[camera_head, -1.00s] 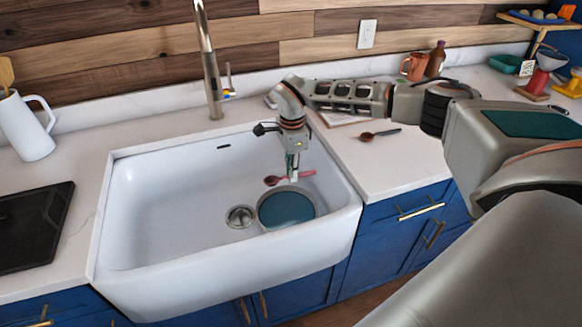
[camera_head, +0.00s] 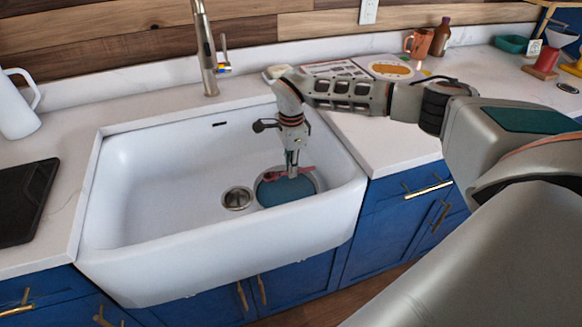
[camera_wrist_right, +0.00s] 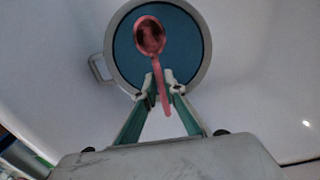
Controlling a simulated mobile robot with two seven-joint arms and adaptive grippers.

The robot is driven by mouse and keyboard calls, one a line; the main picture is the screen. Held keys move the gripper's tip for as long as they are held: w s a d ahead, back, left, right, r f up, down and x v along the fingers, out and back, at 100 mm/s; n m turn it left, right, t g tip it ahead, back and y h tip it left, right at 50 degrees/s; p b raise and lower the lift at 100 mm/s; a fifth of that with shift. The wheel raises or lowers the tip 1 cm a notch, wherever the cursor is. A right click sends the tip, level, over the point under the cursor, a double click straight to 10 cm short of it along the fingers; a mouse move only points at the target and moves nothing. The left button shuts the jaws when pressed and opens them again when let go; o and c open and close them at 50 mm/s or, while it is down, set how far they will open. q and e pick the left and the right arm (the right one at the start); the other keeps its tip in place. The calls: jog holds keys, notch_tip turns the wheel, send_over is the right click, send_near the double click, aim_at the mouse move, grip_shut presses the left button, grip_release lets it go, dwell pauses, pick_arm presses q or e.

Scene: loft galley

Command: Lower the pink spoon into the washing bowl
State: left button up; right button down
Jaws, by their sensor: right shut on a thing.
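The pink spoon (camera_head: 306,169) is in my right gripper (camera_head: 292,173). In the right wrist view the fingers (camera_wrist_right: 163,88) are shut on the handle of the spoon (camera_wrist_right: 150,38), whose round head points away from my gripper. The washing bowl (camera_head: 287,192), blue inside with a pale rim, rests in the sink below the spoon. The wrist view shows the spoon's head over the blue inside of the bowl (camera_wrist_right: 190,62); the handle end is on my gripper's side of the rim. How high the spoon is above the bowl's bottom is hard to tell. My left gripper is not in view.
The white sink (camera_head: 150,205) surrounds the bowl, with its drain (camera_head: 237,198) just left of it. The faucet (camera_head: 206,55) stands behind. A black board (camera_head: 25,200) lies on the left counter; a mug (camera_head: 418,43) and bottle (camera_head: 440,37) stand at the back right.

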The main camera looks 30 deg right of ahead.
dwell(0.4)
jog(key=shift+f, duration=0.15)
jog(key=shift+f+b, duration=0.4)
jog(key=shift+f, duration=0.55)
jog(key=shift+f+b, duration=0.95)
jog(key=shift+f, duration=1.8)
jog(key=c, duration=2)
grip_release()
jog(key=shift+c, duration=0.2)
